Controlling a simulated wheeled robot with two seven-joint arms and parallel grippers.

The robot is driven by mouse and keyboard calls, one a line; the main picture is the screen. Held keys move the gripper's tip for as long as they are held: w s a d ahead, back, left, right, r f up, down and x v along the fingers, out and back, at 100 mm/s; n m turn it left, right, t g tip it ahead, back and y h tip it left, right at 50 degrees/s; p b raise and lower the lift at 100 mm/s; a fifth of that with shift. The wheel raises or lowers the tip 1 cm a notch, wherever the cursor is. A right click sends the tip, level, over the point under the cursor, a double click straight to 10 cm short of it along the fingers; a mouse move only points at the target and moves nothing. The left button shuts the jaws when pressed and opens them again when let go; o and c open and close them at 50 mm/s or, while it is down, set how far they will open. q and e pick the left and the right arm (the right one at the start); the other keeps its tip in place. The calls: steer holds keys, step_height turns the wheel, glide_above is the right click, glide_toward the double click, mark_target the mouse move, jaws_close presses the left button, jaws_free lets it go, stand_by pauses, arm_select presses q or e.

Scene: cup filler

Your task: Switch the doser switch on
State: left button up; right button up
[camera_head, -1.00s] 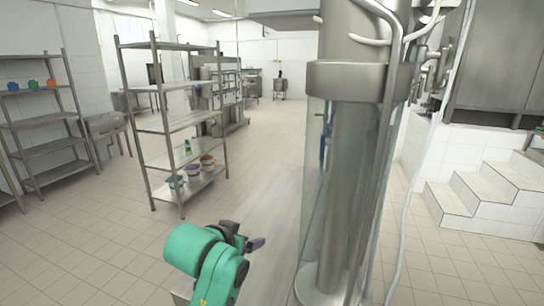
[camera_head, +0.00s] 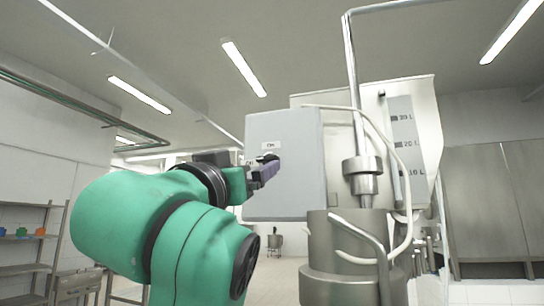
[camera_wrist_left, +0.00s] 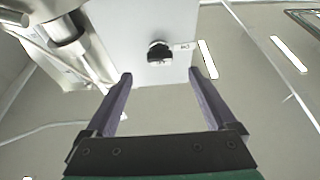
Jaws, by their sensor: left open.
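The doser switch (camera_wrist_left: 160,52) is a dark rotary knob on the face of a grey control box (camera_head: 300,165), beside a small white label. In the left wrist view it lies just beyond the gap between my fingertips. In the head view it is largely hidden by my gripper, below the label. My left gripper (camera_wrist_left: 160,76) is open, with two purple-grey fingers spread and nothing between them. In the head view my left gripper (camera_head: 266,173) is in front of the box's left part. Whether the fingers touch the box is unclear. My right gripper is out of view.
A metal column (camera_head: 350,262) with pipes and a thin white hose stands below and right of the box. A white tank (camera_head: 415,125) with a litre scale is behind it. Shelves (camera_head: 30,255) stand far left.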

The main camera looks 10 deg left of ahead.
mark_target(266, 160)
arm_select(q)
steer(key=p+x, duration=0.1)
steer(key=x, duration=0.1)
steer(key=p+x, duration=0.2)
steer(key=x, duration=0.1)
steer(key=p+x, duration=0.1)
steer(key=x, duration=0.2)
steer(key=shift+r, duration=0.4)
steer(key=shift+w+f+p, duration=0.1)
steer(key=shift+w+p, duration=0.25)
steer(key=shift+w, duration=0.1)
steer(key=c, duration=1.4)
